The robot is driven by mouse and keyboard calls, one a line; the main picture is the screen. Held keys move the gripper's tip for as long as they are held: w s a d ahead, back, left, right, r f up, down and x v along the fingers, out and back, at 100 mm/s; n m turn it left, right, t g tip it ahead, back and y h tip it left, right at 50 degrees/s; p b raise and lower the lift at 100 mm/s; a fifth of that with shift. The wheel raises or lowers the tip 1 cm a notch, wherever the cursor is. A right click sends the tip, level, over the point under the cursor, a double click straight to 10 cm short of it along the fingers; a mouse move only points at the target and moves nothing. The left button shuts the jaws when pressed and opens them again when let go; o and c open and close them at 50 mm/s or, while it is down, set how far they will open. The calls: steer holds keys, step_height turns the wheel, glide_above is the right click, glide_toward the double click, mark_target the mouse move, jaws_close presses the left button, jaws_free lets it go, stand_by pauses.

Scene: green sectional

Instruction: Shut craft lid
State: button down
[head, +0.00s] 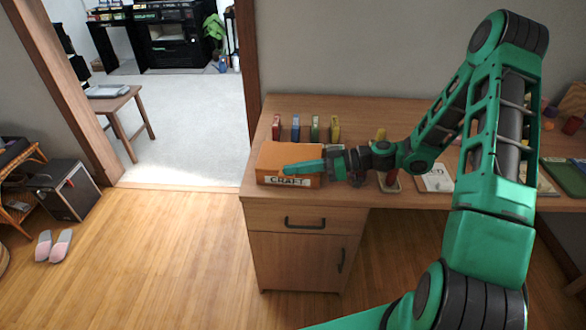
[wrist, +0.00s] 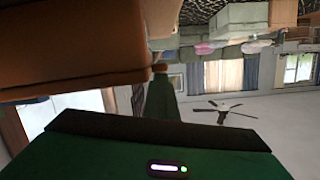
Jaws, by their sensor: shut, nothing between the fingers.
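The orange-brown craft box (head: 268,178) sits on the left end of the wooden desk, with a CRAFT label on its front. Its lid (head: 285,152) looks down or nearly down over the box; a small gap cannot be ruled out. My gripper (head: 287,170) is shut and empty, reaching in from the right across the box's upper front edge and hiding part of it. I cannot tell whether it touches the lid. In the wrist view, the box's orange surface (wrist: 60,50) fills the upper left, close beside the green finger (wrist: 160,98).
Red, blue, green and yellow items (head: 314,128) stand behind the box on the desk (head: 360,115). A drawer and cupboard (head: 300,240) are below.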

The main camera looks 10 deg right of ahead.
steer(key=shift+d+f, duration=0.1)
steer(key=shift+d, duration=0.05)
steer(key=s+d+r, duration=0.3)
steer(key=d+r, duration=0.4)
steer(key=d, duration=0.2)
steer(key=s+d+f+m+g+h, duration=0.3)
steer(key=s+d+m+g+h, duration=0.15)
steer(key=s+h, duration=0.45)
steer(key=s+d+r+m+h, duration=0.2)
steer(key=s+d+r+m, duration=0.1)
steer(key=s, duration=0.4)
steer(key=s+d+r+m+h, duration=0.1)
steer(key=s+d+r+m, duration=0.2)
steer(key=s+m, duration=0.3)
steer(key=s+d+r+m+h, duration=0.2)
steer(key=s+d+r+m, duration=0.1)
steer(key=s, duration=0.5)
steer(key=shift+s+d+r+m+h, duration=0.15)
steer(key=shift+d+r+m+h, duration=0.15)
steer(key=shift+d+m, duration=0.45)
steer(key=shift+a, duration=0.1)
